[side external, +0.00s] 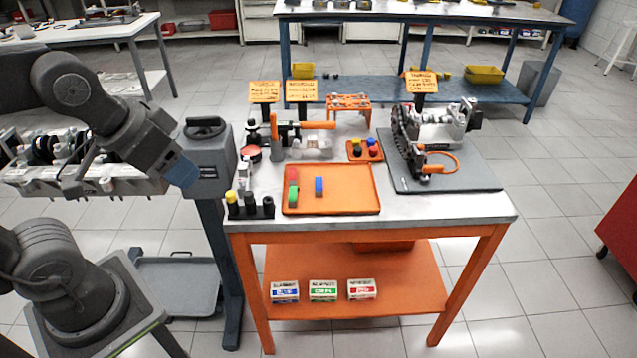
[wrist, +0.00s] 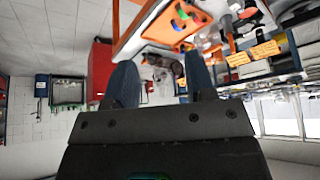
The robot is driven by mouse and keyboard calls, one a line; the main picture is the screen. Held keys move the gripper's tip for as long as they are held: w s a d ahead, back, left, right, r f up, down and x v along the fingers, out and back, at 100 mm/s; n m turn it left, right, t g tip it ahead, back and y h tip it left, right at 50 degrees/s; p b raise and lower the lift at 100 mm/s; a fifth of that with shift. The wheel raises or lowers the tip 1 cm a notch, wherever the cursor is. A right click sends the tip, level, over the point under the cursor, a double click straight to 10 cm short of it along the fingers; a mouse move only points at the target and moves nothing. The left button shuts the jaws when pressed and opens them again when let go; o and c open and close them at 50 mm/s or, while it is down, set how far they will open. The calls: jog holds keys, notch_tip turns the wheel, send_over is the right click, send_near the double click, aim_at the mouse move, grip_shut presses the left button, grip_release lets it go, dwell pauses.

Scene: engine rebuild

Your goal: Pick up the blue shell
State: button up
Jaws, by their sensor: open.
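The blue shell (side external: 319,187) is a small block-like piece on the orange tray (side external: 350,202), right of a green piece (side external: 293,195) and a red piece (side external: 293,174). In the wrist view, the tray (wrist: 160,38) is near the top, with the small blue shell (wrist: 182,12) on it. My gripper (side external: 184,172) is left of the table, higher than and well apart from the tray. In the wrist view my gripper (wrist: 160,78) has its two dark blue fingers spread, with nothing between them.
Dark bottles (side external: 250,205), one yellow-topped, stand left of the tray. A grey pedestal (side external: 212,165) stands beside my gripper. Small coloured parts sit on an orange stand (side external: 366,150) behind the tray. An engine assembly (side external: 425,140) rests on a dark mat (side external: 460,176) at right.

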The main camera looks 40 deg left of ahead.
jog(key=shift+w, duration=0.1)
jog(key=n+g+y, duration=0.2)
jog(key=n+y, duration=0.1)
jog(key=n, duration=0.6)
send_over(319, 179)
jog(key=s+d, duration=0.1)
jog(key=f, duration=2.1)
jog(key=shift+s+d, duration=0.1)
jog(key=shift+s, duration=0.1)
jog(key=shift+s+x, duration=0.2)
jog(key=shift+x, duration=2.75)
jog(key=shift+f, duration=0.1)
jog(key=shift+d, duration=0.1)
jog(key=shift+c, duration=0.3)
grip_shut()
